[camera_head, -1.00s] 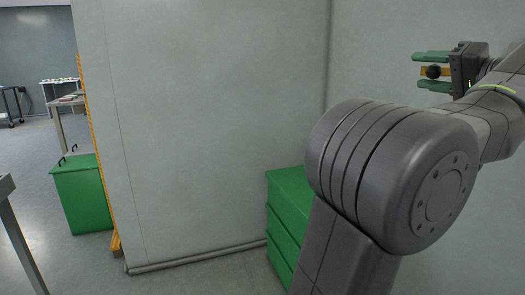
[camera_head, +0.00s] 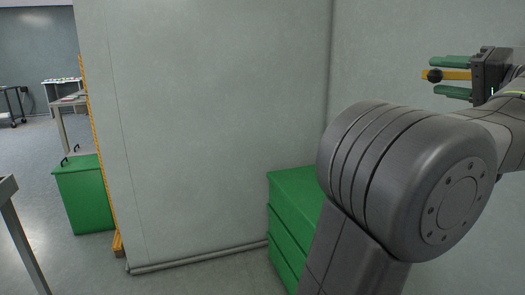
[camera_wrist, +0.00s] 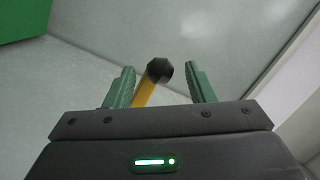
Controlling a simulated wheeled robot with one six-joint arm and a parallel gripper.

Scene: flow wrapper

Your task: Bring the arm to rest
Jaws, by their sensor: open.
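My gripper (camera_head: 433,77) is at the upper right of the head view, with its green fingers pointing left. It is open, with a wide gap between the fingers. A yellow bar (camera_head: 457,75) with a black knob (camera_head: 434,76) shows between the fingers in that view. In the wrist view the yellow bar (camera_wrist: 144,93) and its black knob (camera_wrist: 159,70) lie between the two spread fingers, clear of both. The bar's lower end is hidden behind my gripper body, so I cannot tell what it is fixed to.
A green drawer cabinet (camera_head: 293,215) stands beside my arm, against the grey wall (camera_head: 205,130). Open floor (camera_head: 35,150) lies at the far left.

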